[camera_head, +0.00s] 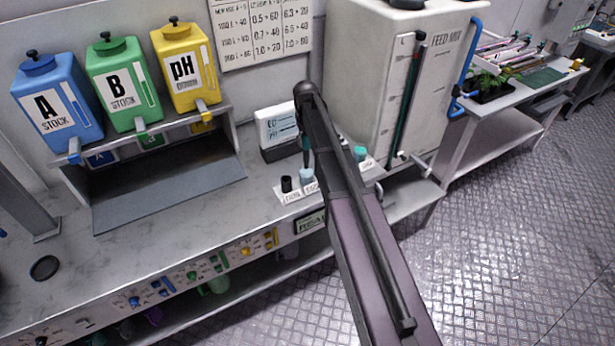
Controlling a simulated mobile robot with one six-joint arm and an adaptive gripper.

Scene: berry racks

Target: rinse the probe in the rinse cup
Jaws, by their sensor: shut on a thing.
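My arm reaches up from the lower right over the bench, and my gripper (305,134) points down at its far end, mostly hidden by my own arm. It is shut on the thin dark teal probe (306,156), which hangs about upright. The probe's lower end shows just over a small pale blue cup (307,175), which looks like the rinse cup; its label is too small to read surely. I cannot tell whether the tip is inside the cup or behind it. A black holder (286,184) stands just left of it, and a teal-topped cup (360,153) stands to the right, beyond my arm.
A white meter (277,127) stands behind the cups. The large feed mix tank (366,70) stands close on the right. Blue (58,105), green (125,85) and yellow (185,67) stock bottles sit on a raised shelf at left. The front left bench (130,255) is mostly clear.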

